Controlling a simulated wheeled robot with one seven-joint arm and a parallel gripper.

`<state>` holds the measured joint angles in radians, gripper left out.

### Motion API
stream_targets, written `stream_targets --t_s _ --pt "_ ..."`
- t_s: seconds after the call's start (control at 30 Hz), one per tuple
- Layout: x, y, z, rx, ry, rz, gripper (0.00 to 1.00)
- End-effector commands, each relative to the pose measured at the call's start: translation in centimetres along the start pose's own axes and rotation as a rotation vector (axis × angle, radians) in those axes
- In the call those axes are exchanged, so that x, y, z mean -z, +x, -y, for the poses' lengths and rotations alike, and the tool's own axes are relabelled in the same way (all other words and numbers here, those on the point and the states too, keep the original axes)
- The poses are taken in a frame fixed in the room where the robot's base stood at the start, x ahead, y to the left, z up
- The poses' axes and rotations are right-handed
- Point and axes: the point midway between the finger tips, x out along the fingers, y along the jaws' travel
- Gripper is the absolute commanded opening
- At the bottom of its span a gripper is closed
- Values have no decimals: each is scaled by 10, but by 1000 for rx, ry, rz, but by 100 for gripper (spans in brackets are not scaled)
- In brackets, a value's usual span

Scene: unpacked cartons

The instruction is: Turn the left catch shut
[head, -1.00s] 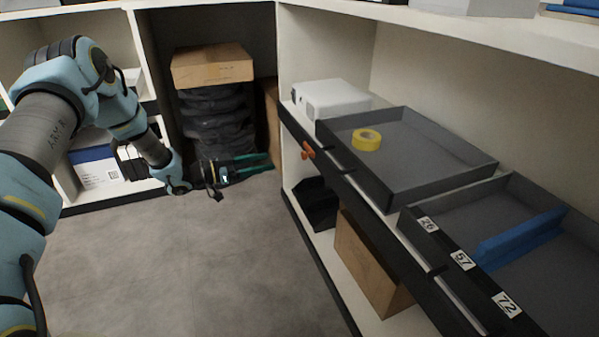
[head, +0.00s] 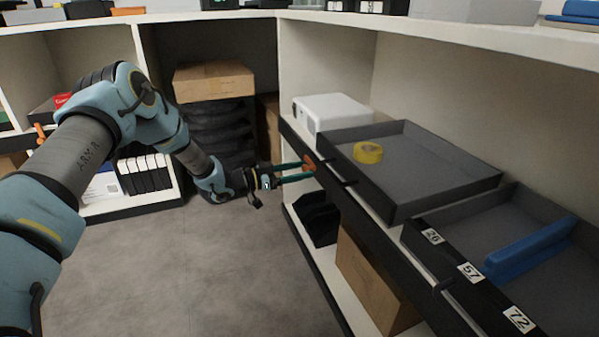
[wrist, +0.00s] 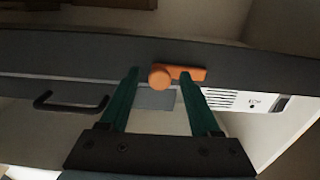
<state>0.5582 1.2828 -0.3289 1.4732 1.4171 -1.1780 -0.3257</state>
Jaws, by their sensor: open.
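An orange catch (wrist: 178,75) is mounted on the dark front rail of the right-hand shelf. In the wrist view it has a round knob on the left and a flat arm pointing right, lying roughly along the rail. It also shows in the head view (head: 309,163). My gripper (wrist: 159,82) is open, its green fingers on either side of the catch's knob, with the right fingertip by the flat arm. In the head view my gripper (head: 308,168) reaches the catch from the left. I cannot tell whether the fingers touch it.
A dark handle (wrist: 70,102) is left of the catch in the wrist view. A divided tray (head: 455,275) is nearer. The floor (head: 230,270) is clear.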

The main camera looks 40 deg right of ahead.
Motion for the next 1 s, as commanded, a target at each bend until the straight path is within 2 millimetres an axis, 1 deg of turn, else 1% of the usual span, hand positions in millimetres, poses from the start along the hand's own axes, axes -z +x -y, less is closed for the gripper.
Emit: stream_targets --t_s 0.17,0.73,1.0 --pt "0 0 0 0 0 0 64" --pt "0 0 0 0 1 0 1" --pt "0 0 0 0 1 0 0"
